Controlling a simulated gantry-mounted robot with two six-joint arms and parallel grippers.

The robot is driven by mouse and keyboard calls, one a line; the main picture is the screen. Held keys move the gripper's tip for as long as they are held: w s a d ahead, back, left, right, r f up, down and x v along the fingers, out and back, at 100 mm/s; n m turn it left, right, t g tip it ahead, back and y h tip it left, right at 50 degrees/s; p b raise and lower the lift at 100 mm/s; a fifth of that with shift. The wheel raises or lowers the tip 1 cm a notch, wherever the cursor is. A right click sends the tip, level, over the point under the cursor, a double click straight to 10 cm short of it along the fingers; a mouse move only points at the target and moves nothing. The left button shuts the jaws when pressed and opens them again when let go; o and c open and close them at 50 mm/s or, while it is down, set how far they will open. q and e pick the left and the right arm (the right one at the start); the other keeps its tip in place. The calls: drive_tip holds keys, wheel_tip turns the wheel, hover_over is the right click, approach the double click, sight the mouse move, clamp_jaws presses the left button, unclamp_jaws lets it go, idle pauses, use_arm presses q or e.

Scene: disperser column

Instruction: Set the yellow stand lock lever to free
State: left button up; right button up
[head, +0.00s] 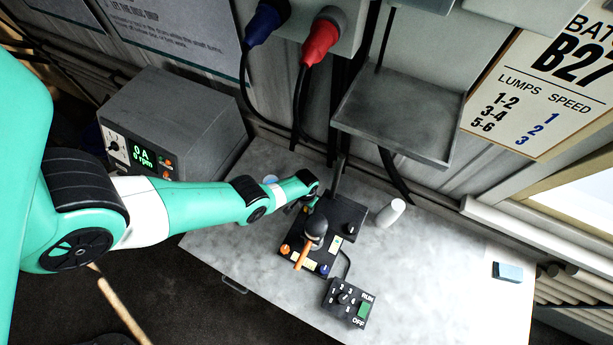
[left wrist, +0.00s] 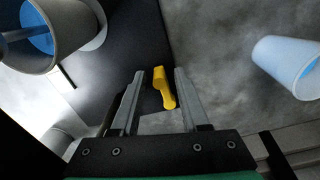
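The yellow lock lever (left wrist: 164,90) shows in the left wrist view, a short bent piece against the dark stand (left wrist: 120,45). My left gripper (left wrist: 160,76) is open, with one finger on each side of the lever and a visible gap to each. In the head view my left gripper (head: 307,201) is at the back left of the black stand (head: 346,215) on the bench. The lever cannot be made out there. My right gripper is not in view.
A white cup (head: 391,212) stands right of the stand. In front are an orange handle (head: 301,257) and a black control box (head: 348,303) with a knob. A grey unit (head: 180,115) stands at left. The bench's right side (head: 440,270) is mostly clear.

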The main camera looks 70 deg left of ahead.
use_arm(q)
clamp_jaws()
drive_tip(key=shift+s+m, duration=0.1)
drive_tip(key=shift+m, duration=0.2)
drive_tip(key=m, duration=0.1)
drive_tip(key=a+m, duration=0.1)
drive_tip(key=m, duration=0.1)
drive_tip(key=shift+s+a, duration=0.2)
drive_tip(key=shift+s, duration=0.2)
drive_tip(key=m, duration=0.1)
drive_tip(key=a+m, duration=0.1)
drive_tip(key=m, duration=0.1)
drive_tip(key=shift+s+a+f+m, duration=0.1)
drive_tip(key=shift+s+a+m, duration=0.2)
drive_tip(key=shift+a+m, duration=0.1)
drive_tip(key=m, duration=0.1)
drive_tip(key=a+m, duration=0.1)
drive_tip(key=m, duration=0.1)
drive_tip(key=shift+a+b, duration=0.25)
drive_tip(key=shift+b, duration=0.15)
drive_tip(key=shift+w+a+m+b, duration=0.1)
drive_tip(key=shift+a+m+b, duration=0.2)
drive_tip(key=shift+m, duration=0.6)
drive_tip(key=shift+w+a+m+b, duration=0.1)
drive_tip(key=shift+a+m, duration=0.25)
drive_tip(key=shift+m, duration=0.55)
